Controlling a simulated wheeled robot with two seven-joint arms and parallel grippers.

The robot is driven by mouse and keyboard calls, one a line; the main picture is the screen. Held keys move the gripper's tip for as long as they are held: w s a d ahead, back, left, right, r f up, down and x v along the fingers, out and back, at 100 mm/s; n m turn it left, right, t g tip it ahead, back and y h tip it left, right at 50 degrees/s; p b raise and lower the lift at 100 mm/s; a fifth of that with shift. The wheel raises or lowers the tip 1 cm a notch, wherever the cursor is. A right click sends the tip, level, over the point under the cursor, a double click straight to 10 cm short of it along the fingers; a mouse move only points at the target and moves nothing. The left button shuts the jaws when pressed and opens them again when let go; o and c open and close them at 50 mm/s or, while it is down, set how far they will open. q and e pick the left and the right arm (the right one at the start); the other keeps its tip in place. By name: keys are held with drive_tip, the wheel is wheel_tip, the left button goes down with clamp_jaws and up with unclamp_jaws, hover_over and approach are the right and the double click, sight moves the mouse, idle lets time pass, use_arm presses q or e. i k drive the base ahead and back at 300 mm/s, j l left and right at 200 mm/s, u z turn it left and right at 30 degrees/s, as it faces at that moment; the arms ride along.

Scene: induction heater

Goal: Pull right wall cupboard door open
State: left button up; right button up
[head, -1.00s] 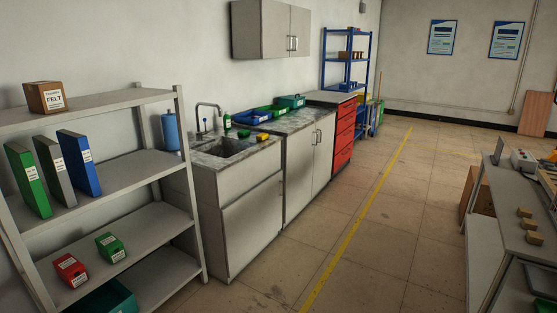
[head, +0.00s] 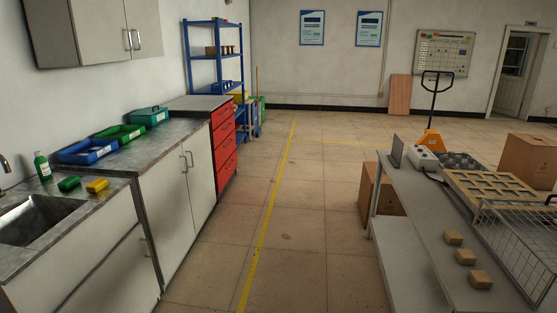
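The grey wall cupboard (head: 92,32) hangs on the left wall above the counter, at the upper left of the head view. Its right door (head: 145,27) is shut, and its upper part is cut off by the frame's top edge. Two vertical bar handles sit side by side where the doors meet; the right door's handle (head: 137,40) is the right one. Neither of my grippers is in the head view.
Below the cupboard, the counter (head: 120,157) holds a blue tray (head: 87,152), a green tray and a teal box. A sink (head: 40,220) is at the left. A workbench (head: 415,210) stands on the right. The floor (head: 300,200) between is clear.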

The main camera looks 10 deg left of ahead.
sight(142, 16)
drive_tip(key=i+u, duration=0.15)
drive_tip(key=i, duration=0.8)
drive_tip(key=i+l+u, duration=0.15)
drive_tip(key=i, duration=0.8)
drive_tip(key=i+l+u, duration=0.1)
drive_tip(key=i+u, duration=0.35)
drive_tip(key=i, duration=1.5)
